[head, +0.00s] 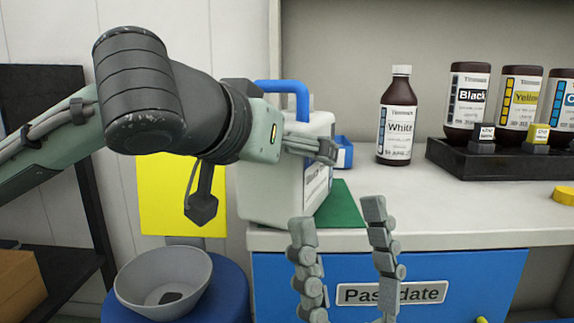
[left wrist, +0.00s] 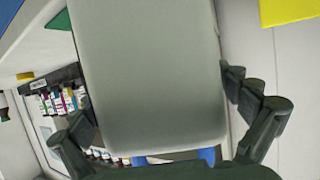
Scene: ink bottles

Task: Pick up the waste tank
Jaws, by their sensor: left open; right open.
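The waste tank (head: 262,195) is a pale grey-white canister with a blue handle on top and a label on its right face. It stands upright at the left end of the counter, by a green mat (head: 340,207). My left gripper (head: 325,150) is open at the tank's upper part, partly hiding it. In the left wrist view the tank (left wrist: 150,75) fills the middle, between the spread fingers of the left gripper (left wrist: 165,115); I cannot tell whether they touch it. My right gripper (head: 338,220) is open and empty in front of the counter's edge.
A White ink bottle (head: 397,130) stands on the counter (head: 440,215). A black rack (head: 480,165) with Black, Yellow and another bottle is at right. A grey funnel-like bowl (head: 163,280) sits on a blue drum (head: 228,300) below left. The counter's front middle is clear.

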